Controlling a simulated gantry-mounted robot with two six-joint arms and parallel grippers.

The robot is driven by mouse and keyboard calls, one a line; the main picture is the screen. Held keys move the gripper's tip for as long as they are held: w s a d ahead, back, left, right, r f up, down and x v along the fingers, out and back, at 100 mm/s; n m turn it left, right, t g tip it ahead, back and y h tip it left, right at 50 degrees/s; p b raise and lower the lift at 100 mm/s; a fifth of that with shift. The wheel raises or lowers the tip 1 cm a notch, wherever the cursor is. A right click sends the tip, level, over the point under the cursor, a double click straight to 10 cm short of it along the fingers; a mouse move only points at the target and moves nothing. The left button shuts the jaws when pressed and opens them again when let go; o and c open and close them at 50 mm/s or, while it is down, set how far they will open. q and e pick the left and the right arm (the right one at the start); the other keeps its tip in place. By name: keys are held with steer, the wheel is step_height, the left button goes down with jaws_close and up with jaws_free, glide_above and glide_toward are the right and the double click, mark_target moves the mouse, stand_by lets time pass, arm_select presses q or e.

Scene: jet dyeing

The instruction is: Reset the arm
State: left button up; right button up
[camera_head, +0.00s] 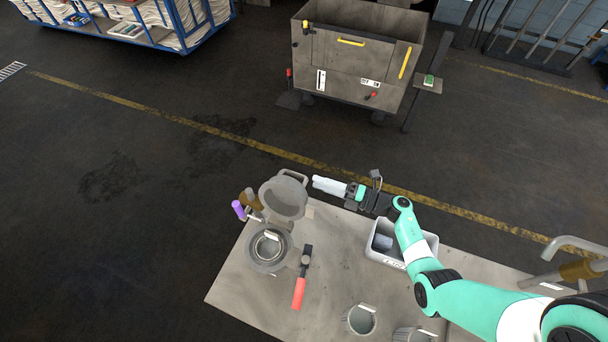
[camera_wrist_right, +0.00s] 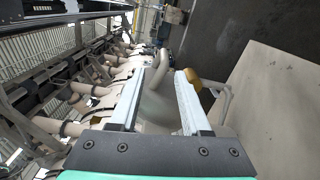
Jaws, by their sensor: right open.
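My right arm (camera_head: 435,275) comes in from the lower right of the head view and reaches left over the table. My right gripper (camera_head: 318,183) is at the back edge of the table, just right of the raised round lid of a metal vessel. In the right wrist view its two pale fingers (camera_wrist_right: 162,98) stand apart with nothing held between them. A grey rounded surface shows behind the fingers. My left gripper is not in view.
The metal vessel (camera_head: 268,250) stands open on the grey table (camera_head: 232,292). A red-handled tool (camera_head: 299,292) lies beside it. A white bin (camera_head: 429,243) sits under my right arm. A metal cup (camera_head: 360,320) is near the front. A wheeled cart (camera_head: 340,65) stands behind on open floor.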

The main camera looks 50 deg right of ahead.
steer(key=v, duration=0.3)
stand_by(0.5)
